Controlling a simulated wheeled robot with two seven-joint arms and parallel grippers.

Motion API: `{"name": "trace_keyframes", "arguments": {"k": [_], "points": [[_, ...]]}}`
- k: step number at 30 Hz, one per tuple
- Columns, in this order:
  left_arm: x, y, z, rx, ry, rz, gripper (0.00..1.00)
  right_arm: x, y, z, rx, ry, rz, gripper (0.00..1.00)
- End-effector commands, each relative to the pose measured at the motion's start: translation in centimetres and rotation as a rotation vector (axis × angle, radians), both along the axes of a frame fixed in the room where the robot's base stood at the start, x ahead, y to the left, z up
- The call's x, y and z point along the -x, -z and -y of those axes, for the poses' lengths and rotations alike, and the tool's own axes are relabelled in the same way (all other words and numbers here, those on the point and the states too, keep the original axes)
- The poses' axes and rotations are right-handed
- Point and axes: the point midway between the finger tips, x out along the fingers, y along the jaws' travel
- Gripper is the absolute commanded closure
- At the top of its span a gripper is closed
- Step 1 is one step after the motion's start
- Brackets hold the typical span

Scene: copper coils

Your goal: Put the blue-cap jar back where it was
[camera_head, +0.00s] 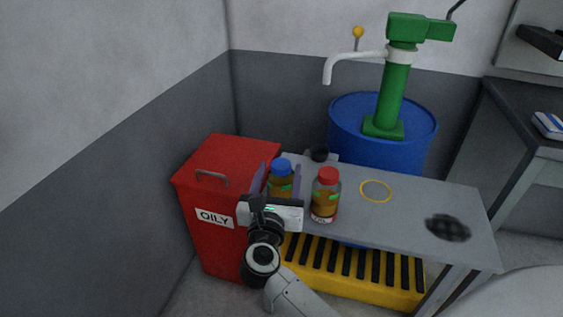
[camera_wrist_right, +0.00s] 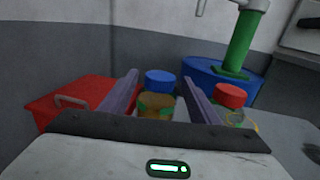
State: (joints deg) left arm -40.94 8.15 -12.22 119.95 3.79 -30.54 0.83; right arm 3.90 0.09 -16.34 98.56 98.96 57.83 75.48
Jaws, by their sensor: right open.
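The blue-cap jar (camera_head: 281,166), with amber contents and a green label, stands upright at the left end of the grey table (camera_head: 420,200). My right gripper (camera_head: 280,170) is open, its two purple-grey fingers on either side of the jar. In the right wrist view the blue cap (camera_wrist_right: 160,80) shows between the open fingers, with the jar's lower part hidden by the gripper body. I cannot tell whether a finger touches it. My left gripper is not in view.
A red-cap jar (camera_head: 325,203) stands close to the right. A yellow ring (camera_head: 376,182) and a dark round patch (camera_head: 448,228) lie on the table. A dark round object (camera_head: 319,154) is behind. A red OILY bin (camera_head: 225,160) stands left, a blue drum (camera_head: 350,115) behind.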

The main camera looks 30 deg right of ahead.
Motion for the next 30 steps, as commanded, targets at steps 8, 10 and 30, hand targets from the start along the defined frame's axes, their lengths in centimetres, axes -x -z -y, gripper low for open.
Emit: {"name": "trace_keyframes", "arguments": {"k": [8, 10, 30], "points": [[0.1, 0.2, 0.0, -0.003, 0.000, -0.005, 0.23, 1.7, -1.5, -2.6, 0.330, -0.117, -0.073, 0.44], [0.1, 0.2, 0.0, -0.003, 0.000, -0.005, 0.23, 2.6, -1.9, -5.0, 0.610, -0.211, -0.143, 0.44], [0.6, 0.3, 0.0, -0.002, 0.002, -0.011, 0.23, 24.8, 22.0, -15.6, -2.671, 1.014, 0.588, 0.44]]}}
